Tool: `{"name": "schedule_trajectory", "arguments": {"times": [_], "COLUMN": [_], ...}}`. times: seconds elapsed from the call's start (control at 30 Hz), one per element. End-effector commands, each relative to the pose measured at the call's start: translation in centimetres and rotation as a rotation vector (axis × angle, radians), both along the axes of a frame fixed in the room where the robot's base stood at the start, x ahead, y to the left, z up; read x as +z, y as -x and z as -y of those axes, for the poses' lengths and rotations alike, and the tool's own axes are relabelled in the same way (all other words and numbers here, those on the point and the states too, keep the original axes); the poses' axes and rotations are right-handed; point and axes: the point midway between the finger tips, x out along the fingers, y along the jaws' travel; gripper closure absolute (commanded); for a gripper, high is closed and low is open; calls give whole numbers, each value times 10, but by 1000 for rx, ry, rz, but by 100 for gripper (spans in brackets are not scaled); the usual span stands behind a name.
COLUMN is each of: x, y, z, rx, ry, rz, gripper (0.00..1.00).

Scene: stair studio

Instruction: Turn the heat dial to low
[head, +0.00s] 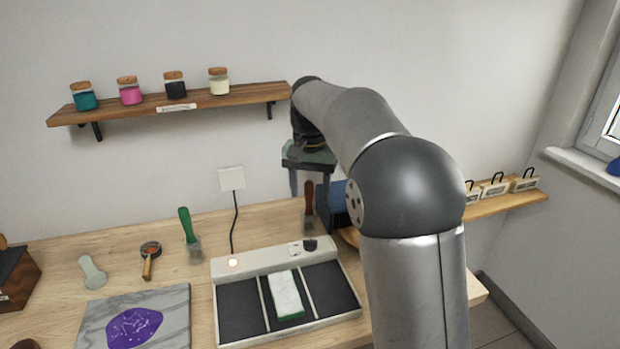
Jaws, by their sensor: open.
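The heat dial (309,244) is a small black knob on the white back strip of the warming plate (262,262), near its right end. Small markings sit just left of it, too small to read. A round light (232,262) glows at the strip's left end. My gripper (309,188) points down above the dial in the picture, apart from it. Its two fingers are spread. A dark red handle (308,196) shows between them in the picture; I cannot tell whether it stands behind them.
A white block with a green edge (287,292) lies on the plate's middle panel. A green-handled tool (187,226), a stamp-like tool (150,260) and a marble slab (172,310) are to the left. A shelf of jars (200,98) hangs above. My arm hides the bench's right part.

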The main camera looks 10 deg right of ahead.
Motion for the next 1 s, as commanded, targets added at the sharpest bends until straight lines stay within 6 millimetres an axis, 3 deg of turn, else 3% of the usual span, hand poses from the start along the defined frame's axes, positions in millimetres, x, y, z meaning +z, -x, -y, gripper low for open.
{"name": "schedule_trajectory", "arguments": {"times": [0.1, 0.23, 0.67, 0.77, 0.83, 1.0], "x": [17, 26, 28, 24, 18, -16], "y": [-1, -1, 6, 29, 57, 152], "z": [0, 0, 3, 11, 19, 38], "rx": [0, 0, 6, 31, 66, 178], "ry": [0, -1, -2, -7, -12, -18], "rz": [3, 1, 2, 4, 8, 26], "gripper": [45, 45, 45, 45, 45, 45]}}
